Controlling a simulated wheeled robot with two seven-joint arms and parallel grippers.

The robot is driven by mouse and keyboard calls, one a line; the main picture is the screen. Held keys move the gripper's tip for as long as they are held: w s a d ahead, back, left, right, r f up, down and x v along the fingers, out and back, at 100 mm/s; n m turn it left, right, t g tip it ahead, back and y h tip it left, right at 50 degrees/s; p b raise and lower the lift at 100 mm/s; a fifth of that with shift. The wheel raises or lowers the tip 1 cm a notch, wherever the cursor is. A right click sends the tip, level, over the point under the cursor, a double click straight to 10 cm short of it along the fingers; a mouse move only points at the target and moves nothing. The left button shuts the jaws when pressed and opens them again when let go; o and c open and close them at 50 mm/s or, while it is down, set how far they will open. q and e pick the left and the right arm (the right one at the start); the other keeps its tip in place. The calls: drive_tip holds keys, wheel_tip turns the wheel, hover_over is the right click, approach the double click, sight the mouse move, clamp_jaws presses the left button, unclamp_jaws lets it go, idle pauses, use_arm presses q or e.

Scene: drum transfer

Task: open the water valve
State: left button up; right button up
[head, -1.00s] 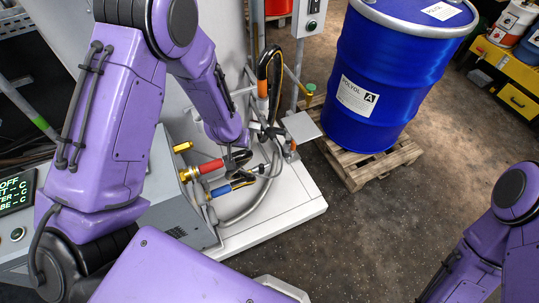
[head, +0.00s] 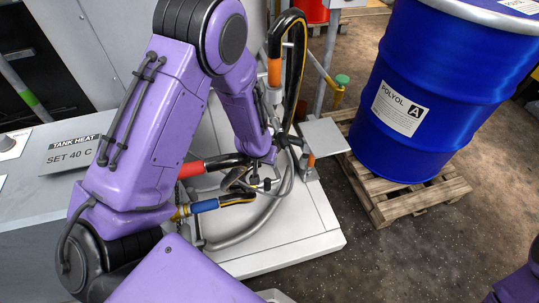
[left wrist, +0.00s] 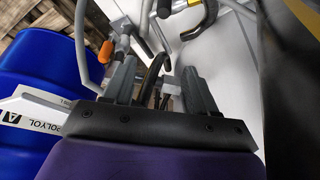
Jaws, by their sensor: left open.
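No part is clearly marked as the water valve. A red-sleeved hose (head: 192,169) and a blue-sleeved hose (head: 205,205) with a brass fitting (head: 180,212) leave the grey cabinet. An orange-gripped part (head: 311,160) stands by the pipes; a similar orange part shows in the left wrist view (left wrist: 119,49). A yellow part with a green cap (head: 341,82) is farther back. My left gripper (left wrist: 160,88) is open, its fingers apart around the view of dark hoses and fittings (left wrist: 165,95); contact cannot be told. In the head view it is largely hidden near the hoses.
A blue polyol drum (head: 445,80) stands on a wooden pallet (head: 425,200) at right. A white platform (head: 285,235) carries the pipes and a small grey plate (head: 322,136). A tank heat sign (head: 75,155) is at left.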

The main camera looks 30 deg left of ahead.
use_arm(q)
drive_tip(key=b, duration=0.8)
hover_over(267, 182)
drive_tip(key=s, duration=0.2)
wheel_tip(267, 182, down, 11)
drive_tip(key=x, duration=0.3)
drive_tip(key=b+x, duration=0.1)
drive_tip(key=x, duration=0.2)
drive_tip(key=b+x, duration=0.1)
drive_tip(key=x, duration=0.2)
drive_tip(key=shift+s+d+f, duration=0.15)
drive_tip(key=shift+s+d, duration=0.1)
drive_tip(key=shift+w+a+f+b, duration=0.1)
drive_tip(key=shift+w+f+b, duration=0.2)
drive_tip(key=shift+f, duration=0.2)
use_arm(e)
wheel_tip(267, 182, down, 14)
use_arm(q)
drive_tip(key=shift+c, duration=0.3)
clamp_jaws()
